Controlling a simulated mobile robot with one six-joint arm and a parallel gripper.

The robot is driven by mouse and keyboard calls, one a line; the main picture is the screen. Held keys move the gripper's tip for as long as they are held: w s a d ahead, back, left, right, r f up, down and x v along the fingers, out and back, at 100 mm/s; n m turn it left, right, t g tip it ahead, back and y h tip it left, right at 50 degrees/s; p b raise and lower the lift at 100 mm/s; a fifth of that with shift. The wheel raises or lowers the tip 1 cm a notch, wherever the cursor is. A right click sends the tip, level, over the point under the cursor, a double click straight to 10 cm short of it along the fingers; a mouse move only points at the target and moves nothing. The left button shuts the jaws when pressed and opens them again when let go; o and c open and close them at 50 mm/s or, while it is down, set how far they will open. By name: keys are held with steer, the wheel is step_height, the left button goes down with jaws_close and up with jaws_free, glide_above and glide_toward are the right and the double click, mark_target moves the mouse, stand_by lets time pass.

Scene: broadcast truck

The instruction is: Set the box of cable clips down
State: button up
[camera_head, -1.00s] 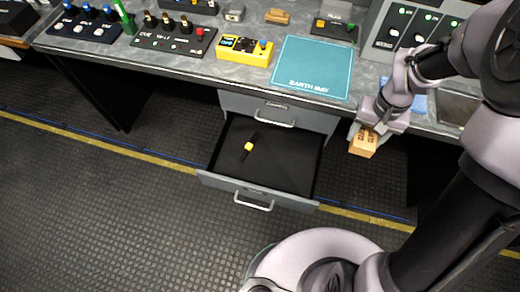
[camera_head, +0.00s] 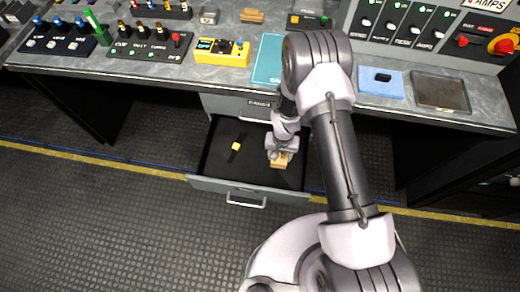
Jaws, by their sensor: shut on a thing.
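The box of cable clips (camera_head: 279,161) is a small tan cardboard box at the end of my gripper (camera_head: 279,153). My gripper is shut on it and points down. The box appears over or inside the right part of the open drawer (camera_head: 262,176). I cannot tell whether it touches the drawer floor. My arm covers part of the drawer's right side and part of the worktop behind it.
A black strap with a yellow piece (camera_head: 236,147) lies in the drawer's left part. The drawer's middle floor is bare. A closed drawer (camera_head: 235,106) sits above.

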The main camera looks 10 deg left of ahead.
step_height(320, 180, down, 10)
steer(key=b, duration=0.3)
steer(key=shift+r, duration=0.15)
steer(key=shift+f+b, duration=0.25)
steer(key=shift+b, duration=0.1)
steer(key=o, duration=1.5)
steer(key=shift+r, duration=0.1)
steer(key=shift+c, duration=0.2)
steer(key=shift+r, duration=0.1)
